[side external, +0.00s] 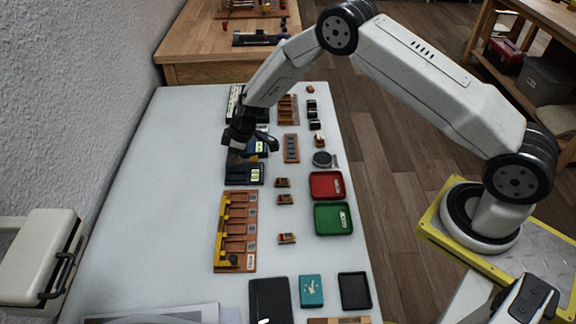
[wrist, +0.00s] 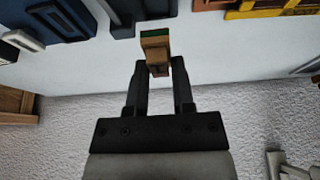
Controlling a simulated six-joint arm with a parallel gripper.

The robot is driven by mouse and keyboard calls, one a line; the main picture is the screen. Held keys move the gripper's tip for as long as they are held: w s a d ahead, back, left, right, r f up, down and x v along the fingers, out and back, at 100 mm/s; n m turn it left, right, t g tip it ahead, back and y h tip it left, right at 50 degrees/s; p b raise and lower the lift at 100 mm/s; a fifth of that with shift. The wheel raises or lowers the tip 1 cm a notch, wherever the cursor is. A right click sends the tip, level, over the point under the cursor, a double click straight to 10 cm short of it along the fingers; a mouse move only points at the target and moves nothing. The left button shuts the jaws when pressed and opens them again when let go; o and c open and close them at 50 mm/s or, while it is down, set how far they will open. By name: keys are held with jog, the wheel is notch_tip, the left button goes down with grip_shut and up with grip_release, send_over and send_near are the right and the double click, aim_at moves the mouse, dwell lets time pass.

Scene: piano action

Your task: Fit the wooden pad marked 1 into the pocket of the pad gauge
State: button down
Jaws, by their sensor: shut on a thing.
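My gripper (side external: 240,148) is above the far left part of the white table, fingers pointing down. In the wrist view my gripper (wrist: 157,70) is shut on a small brown wooden pad (wrist: 156,46) with a green strip at its far end. No number on it is readable. Just below the gripper in the side view is a dark device with a lit display (side external: 244,174); a blue device with a display (side external: 261,143) is behind it. I cannot tell which of these is the pad gauge, and no pocket is clear. The held pad is mostly hidden in the side view.
Small wooden pieces (side external: 286,199) lie in a column right of a wooden rack with a yellow bar (side external: 225,230). A red tray (side external: 326,185) and a green tray (side external: 333,218) stand farther right. A rough wall (side external: 80,100) borders the left. Table space left of the rack is clear.

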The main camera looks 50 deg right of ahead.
aim_at(236, 177)
jog(key=shift+f, duration=2.45)
jog(key=shift+f, duration=0.4)
dwell(1.0)
jog(key=shift+c, duration=2)
grip_release()
jog(key=shift+r, duration=0.15)
jog(key=shift+w+r, duration=0.1)
jog(key=shift+r, duration=3.25)
jog(key=shift+r, duration=0.15)
